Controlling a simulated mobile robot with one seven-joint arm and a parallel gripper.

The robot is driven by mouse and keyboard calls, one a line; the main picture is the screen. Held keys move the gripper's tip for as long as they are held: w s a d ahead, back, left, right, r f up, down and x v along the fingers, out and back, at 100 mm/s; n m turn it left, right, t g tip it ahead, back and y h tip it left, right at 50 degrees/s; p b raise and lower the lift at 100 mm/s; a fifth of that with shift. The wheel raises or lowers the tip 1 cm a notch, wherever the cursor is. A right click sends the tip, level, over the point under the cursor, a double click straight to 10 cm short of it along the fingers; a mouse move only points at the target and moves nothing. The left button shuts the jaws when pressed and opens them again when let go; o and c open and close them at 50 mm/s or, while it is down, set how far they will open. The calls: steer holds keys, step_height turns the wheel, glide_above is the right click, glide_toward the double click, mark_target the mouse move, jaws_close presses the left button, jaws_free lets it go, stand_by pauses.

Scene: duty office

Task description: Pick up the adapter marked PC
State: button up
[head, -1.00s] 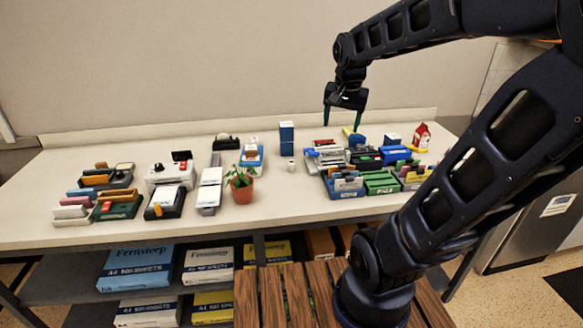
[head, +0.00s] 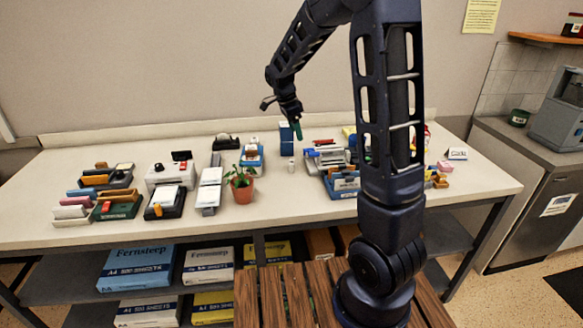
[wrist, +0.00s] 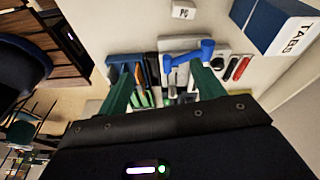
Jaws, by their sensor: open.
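The adapter marked PC (wrist: 183,9) is a small white block with dark letters at the top edge of the wrist view. In the head view a small white piece (head: 291,165), which looks like the same adapter, stands on the table in front of the blue box. My gripper (head: 297,130) is above the table, near the blue box and higher than the white piece. In the wrist view its two green fingers (wrist: 163,85) are apart with nothing held between them.
The blue and white box marked TABS (wrist: 272,24) stands beside the adapter; it is also in the head view (head: 285,143). A potted plant (head: 240,184) stands to the left.

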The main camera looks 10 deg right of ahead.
mark_target(291, 162)
steer(key=w+a+f+m, duration=0.1)
steer(key=f, duration=0.3)
steer(key=w+a+f+m+h, duration=0.1)
steer(key=w+f, duration=0.1)
steer(key=f, duration=0.2)
steer(key=w+a+f+m, duration=0.1)
steer(key=f, duration=0.3)
steer(key=shift+w+f+m+g+h, duration=0.25)
steer(key=shift+w+m+g+h, duration=0.05)
steer(key=shift+w+m, duration=0.1)
steer(key=shift+x, duration=2.65)
steer(key=shift+w+d, duration=0.15)
steer(key=c, duration=1)
steer(key=shift+r, duration=0.15)
steer(key=shift+c, duration=0.2)
